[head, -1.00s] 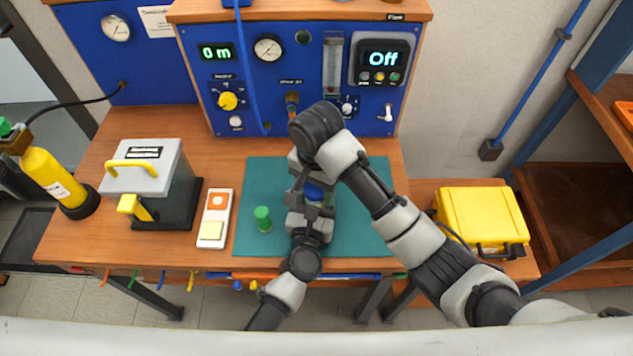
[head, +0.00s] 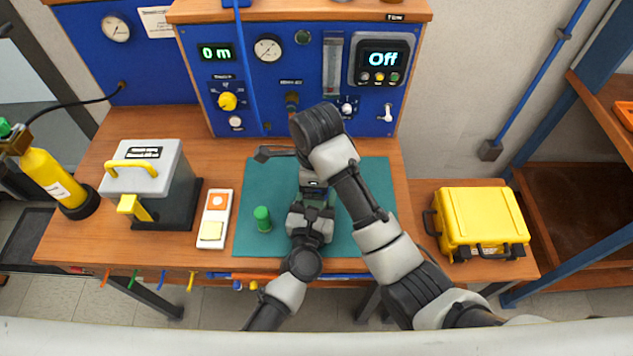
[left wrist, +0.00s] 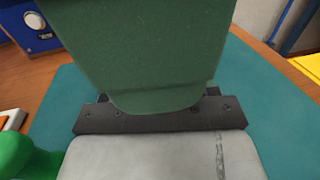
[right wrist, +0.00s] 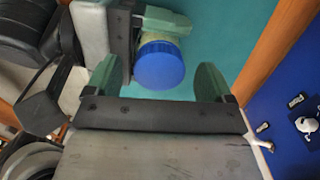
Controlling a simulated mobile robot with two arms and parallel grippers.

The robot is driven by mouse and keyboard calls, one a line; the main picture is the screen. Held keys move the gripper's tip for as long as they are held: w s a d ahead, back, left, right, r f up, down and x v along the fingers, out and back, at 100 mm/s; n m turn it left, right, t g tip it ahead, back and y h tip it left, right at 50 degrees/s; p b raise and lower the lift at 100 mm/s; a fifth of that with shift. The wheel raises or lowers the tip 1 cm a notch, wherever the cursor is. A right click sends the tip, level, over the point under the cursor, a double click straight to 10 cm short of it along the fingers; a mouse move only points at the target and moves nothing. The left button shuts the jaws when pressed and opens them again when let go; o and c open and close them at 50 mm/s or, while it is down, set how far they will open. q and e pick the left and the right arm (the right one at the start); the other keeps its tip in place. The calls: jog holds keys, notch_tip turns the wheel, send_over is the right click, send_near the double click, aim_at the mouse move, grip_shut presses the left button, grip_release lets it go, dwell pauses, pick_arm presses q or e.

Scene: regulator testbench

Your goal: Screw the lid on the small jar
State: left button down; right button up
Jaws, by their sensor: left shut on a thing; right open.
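My left gripper (head: 314,208) is shut on the small jar, low over the green mat (head: 372,225). The jar (right wrist: 157,41) shows in the right wrist view only as a thin pale band between the left gripper's green finger and the blue lid (right wrist: 161,65). The lid sits on top of the jar; how tightly, I cannot tell. My right gripper (right wrist: 158,82) is open, its green fingers wide apart, with the lid in view between and beyond them. In the head view the right arm hides the lid. One green finger fills the left wrist view.
A white device (head: 214,218), a grey press-like box (head: 150,180) and a yellow cylinder (head: 52,182) are further left. The blue panel (head: 290,80) rises behind. A yellow case (head: 481,218) stands right.

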pick_arm(q)
jog(key=shift+c, duration=1)
grip_release()
jog(key=s, duration=0.3)
jog(key=s+a+b, duration=0.1)
jog(key=s, duration=0.2)
jog(key=s+a+b, duration=0.1)
jog(key=s, duration=0.2)
jog(key=shift+s+f, duration=0.15)
pick_arm(e)
jog(key=shift+s+f, duration=0.1)
jog(key=shift+f, duration=0.85)
pick_arm(q)
jog(key=shift+s+a, duration=0.15)
jog(key=shift+s, duration=0.55)
pick_arm(e)
jog(key=shift+f, duration=0.1)
